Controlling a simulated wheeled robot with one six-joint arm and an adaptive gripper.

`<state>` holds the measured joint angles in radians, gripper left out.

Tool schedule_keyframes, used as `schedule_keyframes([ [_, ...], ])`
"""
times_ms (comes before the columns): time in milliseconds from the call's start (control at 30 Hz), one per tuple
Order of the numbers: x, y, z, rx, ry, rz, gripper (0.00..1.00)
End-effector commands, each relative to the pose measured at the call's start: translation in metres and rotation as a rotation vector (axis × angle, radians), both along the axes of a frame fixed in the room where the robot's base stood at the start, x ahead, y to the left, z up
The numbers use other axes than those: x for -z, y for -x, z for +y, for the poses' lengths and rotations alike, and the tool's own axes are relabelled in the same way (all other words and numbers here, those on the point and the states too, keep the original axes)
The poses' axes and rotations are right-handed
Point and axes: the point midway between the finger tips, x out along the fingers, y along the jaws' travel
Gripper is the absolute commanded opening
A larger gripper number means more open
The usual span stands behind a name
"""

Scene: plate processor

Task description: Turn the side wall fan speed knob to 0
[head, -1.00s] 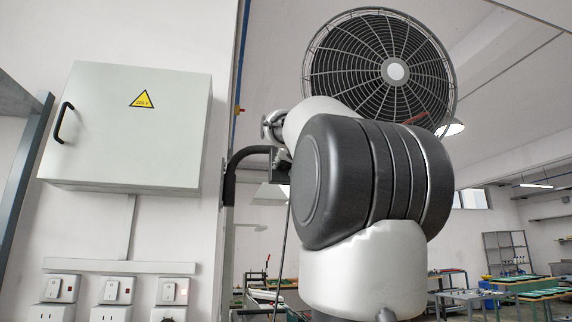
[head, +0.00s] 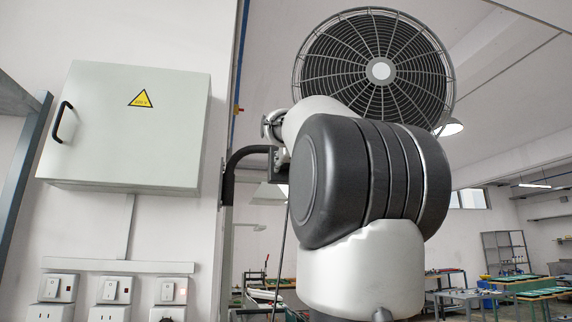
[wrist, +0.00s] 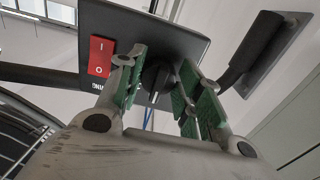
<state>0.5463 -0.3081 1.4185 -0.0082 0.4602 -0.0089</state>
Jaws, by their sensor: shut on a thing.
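In the wrist view, the black fan speed knob (wrist: 154,75) sits on a dark control box (wrist: 178,38). A white mark shows near the knob's lower edge; the scale around it is hard to read. My gripper (wrist: 157,78) has its green-padded fingers on either side of the knob and is shut on it. The round wall fan (head: 418,62) with its wire grille shows in the head view, above my arm. The gripper and the knob are hidden behind my arm there.
A red rocker switch (wrist: 100,56) lies just left of the fingers on the box. A black bracket arm (wrist: 250,50) runs to a wall plate at right. A white electrical cabinet (head: 125,125) hangs at left, with sockets and switches below it.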

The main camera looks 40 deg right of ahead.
Motion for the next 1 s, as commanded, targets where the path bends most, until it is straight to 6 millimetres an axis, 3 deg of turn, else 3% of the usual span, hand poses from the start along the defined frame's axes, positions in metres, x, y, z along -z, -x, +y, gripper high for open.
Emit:
schedule_keyframes([
  [133, 0.001, 0.0, 0.0, 0.0, -0.002, 0.003, 0.12],
  [167, 0.001, 0.0, 0.0, 0.0, -0.002, 0.003, 0.39],
  [267, 0.001, 0.0, 0.0, 0.0, -0.001, 0.002, 0.55],
  [667, 0.0, 0.006, 0.004, 0.0, -0.001, -0.001, 0.55],
  [1000, -0.001, 0.066, 0.04, 0.0, 0.0, -0.002, 0.55],
])
